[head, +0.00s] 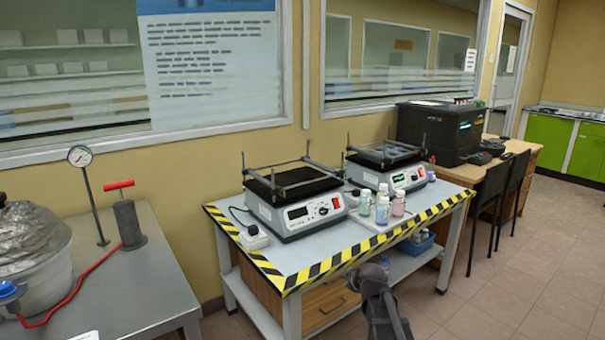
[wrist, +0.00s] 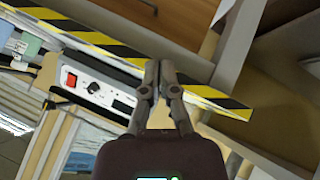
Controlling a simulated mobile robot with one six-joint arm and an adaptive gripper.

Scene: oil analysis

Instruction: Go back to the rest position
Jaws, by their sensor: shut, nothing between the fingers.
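My gripper shows in the wrist view (wrist: 157,78) with its two fingers together and nothing between them. In the head view only part of my arm shows at the bottom, in front of the striped table (head: 335,262); the fingertips cannot be made out there. In the wrist view the table's yellow-black edge (wrist: 100,42) runs behind the fingers, and a shaker (wrist: 90,85) with a red switch lies to their left.
Two shakers, the left one (head: 297,212) and the right one (head: 388,175), stand on the striped table. Several small bottles (head: 382,210) stand on a tray near its front edge. A grey table (head: 125,290) with a gauge (head: 80,157) is at left. The floor (head: 480,290) at right is clear.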

